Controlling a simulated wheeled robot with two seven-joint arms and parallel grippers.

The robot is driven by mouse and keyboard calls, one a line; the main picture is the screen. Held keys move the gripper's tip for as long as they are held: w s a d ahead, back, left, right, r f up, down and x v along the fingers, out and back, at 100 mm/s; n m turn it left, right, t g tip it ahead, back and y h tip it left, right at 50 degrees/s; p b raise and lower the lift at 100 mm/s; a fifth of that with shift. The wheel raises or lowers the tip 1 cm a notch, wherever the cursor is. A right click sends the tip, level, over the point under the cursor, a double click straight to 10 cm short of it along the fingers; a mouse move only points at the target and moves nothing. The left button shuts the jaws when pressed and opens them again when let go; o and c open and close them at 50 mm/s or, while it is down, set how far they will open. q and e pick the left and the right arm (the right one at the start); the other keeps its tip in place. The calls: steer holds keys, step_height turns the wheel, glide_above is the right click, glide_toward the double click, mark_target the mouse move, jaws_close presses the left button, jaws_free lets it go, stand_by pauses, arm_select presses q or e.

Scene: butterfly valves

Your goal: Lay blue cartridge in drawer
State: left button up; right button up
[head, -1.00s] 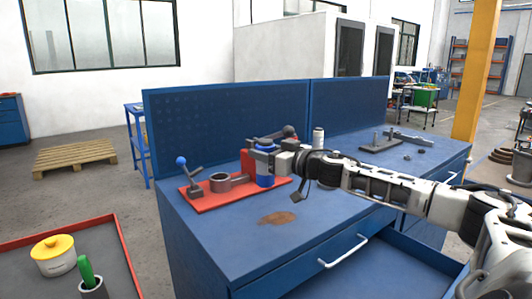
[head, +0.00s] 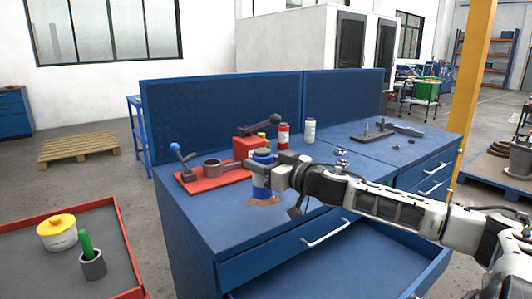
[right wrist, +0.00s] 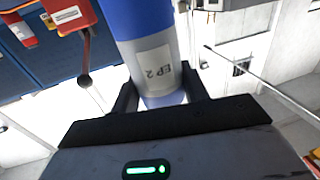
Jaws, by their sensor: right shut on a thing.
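The blue cartridge (head: 262,188) is upright in my right gripper (head: 270,172), in front of the red valve fixture and over the near part of the blue workbench. In the right wrist view the cartridge (right wrist: 140,22) shows a blue body, a grey band and a white label reading "EP 2", between the two dark fingers. The open drawer (head: 375,262) extends from the bench front, lower right of the gripper; its visible floor is bare. My left gripper is not in view.
A red base with a grey cup and blue-knobbed lever (head: 208,172) stands left of the cartridge. A red canister (head: 283,135) and white bottle (head: 309,130) stand behind. A shut drawer's handle (head: 325,233) juts from the bench. A red-rimmed tray (head: 120,240) is at left.

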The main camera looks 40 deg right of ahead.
steer(key=s+a+f, duration=0.4)
steer(key=s+a, duration=0.1)
steer(key=a, duration=0.3)
steer(key=s+a+f, duration=0.5)
steer(key=a, duration=0.4)
steer(key=s+a+f+h, duration=0.1)
steer(key=s+a+f, duration=0.4)
steer(key=a, duration=0.4)
steer(key=shift+f+m, duration=0.2)
steer(key=shift+m, duration=0.2)
